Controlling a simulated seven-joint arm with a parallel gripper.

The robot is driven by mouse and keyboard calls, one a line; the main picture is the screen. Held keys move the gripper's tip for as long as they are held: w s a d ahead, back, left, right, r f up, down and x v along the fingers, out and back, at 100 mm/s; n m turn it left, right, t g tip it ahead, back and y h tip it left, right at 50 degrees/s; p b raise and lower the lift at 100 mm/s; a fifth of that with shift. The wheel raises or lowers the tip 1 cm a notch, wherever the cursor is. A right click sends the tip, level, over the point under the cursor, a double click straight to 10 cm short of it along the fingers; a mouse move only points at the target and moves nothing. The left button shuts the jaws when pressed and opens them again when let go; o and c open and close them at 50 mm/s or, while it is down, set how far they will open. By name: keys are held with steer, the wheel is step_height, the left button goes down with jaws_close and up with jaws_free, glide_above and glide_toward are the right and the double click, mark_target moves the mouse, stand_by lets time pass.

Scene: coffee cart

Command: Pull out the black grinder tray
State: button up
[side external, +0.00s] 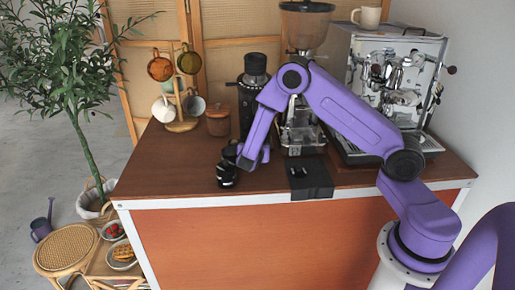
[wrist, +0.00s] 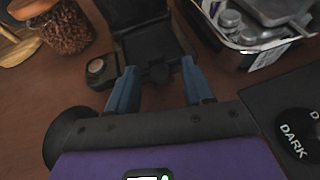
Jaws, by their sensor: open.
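The black grinder (side external: 251,100) stands upright toward the back of the wooden counter. In the wrist view its black body (wrist: 155,40) is ahead of my gripper. The black grinder tray (wrist: 157,73) appears as a small dark piece at the front of the base, between my fingertips; its outline is hard to make out. My gripper (wrist: 158,68) is open, with one blue finger on each side of that piece. I cannot tell whether either finger touches it. In the side view my gripper (side external: 238,155) is low over the counter in front of the grinder, partly hidden by my arm.
A jar of coffee beans (wrist: 66,27) stands left of the grinder. The counter's front left is clear.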

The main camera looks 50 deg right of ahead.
steer(key=shift+w+d, duration=0.1)
steer(key=shift+d, duration=0.05)
steer(key=shift+c, duration=0.3)
jaws_close()
steer(key=shift+s+a, duration=2.6)
steer(key=shift+s, duration=0.15)
steer(key=shift+o, duration=0.3)
jaws_free()
steer(key=shift+a, duration=0.15)
